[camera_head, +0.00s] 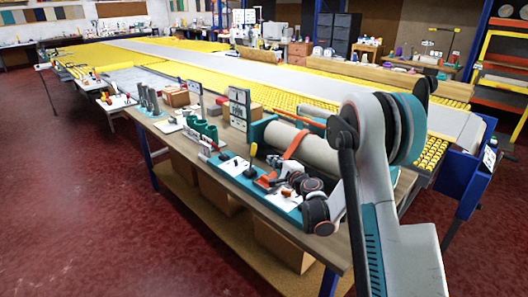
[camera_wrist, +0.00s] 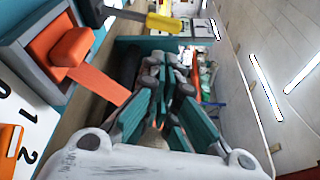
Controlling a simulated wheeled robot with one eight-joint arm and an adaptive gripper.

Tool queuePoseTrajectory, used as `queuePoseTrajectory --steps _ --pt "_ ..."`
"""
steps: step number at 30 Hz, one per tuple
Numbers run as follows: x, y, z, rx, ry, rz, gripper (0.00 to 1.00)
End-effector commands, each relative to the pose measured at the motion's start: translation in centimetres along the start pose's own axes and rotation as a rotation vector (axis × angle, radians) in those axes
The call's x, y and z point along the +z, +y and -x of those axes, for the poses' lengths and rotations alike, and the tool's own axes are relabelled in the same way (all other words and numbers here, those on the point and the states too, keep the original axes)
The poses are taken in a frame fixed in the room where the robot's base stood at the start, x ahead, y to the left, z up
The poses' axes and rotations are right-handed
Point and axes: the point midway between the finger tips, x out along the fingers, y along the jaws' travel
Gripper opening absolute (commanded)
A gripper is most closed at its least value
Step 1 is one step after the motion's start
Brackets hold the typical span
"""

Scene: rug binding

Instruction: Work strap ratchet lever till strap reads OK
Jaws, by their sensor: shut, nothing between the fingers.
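The orange ratchet lever (camera_wrist: 70,46) sits in a dark grey housing at the upper left of the wrist view. An orange strap (camera_wrist: 100,82) runs from it. In the head view the strap (camera_head: 294,144) crosses a pale rolled rug (camera_head: 318,150) in a teal cradle. My gripper (camera_wrist: 163,75) has its teal fingers together with nothing held. It is right of the lever in the wrist view, apart from it. In the head view my gripper (camera_head: 279,172) is low in front of the roll, partly hidden by my wrist. No OK reading is legible.
A white panel (camera_wrist: 22,112) marked 0, 1, 2 has an orange piece on it. A yellow-handled part (camera_wrist: 160,22) stands above my fingers in the wrist view. Signs, green cups and boxes crowd the wooden bench (camera_head: 205,170) to the left. Red floor lies in front.

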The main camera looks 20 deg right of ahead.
Motion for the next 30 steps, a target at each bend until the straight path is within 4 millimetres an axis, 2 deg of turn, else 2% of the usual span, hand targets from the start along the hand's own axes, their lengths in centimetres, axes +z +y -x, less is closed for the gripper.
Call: queuePoseTrajectory --steps 14,17,30 --pt "-0.2 0.2 -0.4 -0.003 0.001 -0.006 0.0" --pt "-0.2 0.3 -1.4 -0.003 0.001 -0.005 0.0" --pt "-0.2 0.3 -8.5 -0.002 0.001 -0.005 0.0"
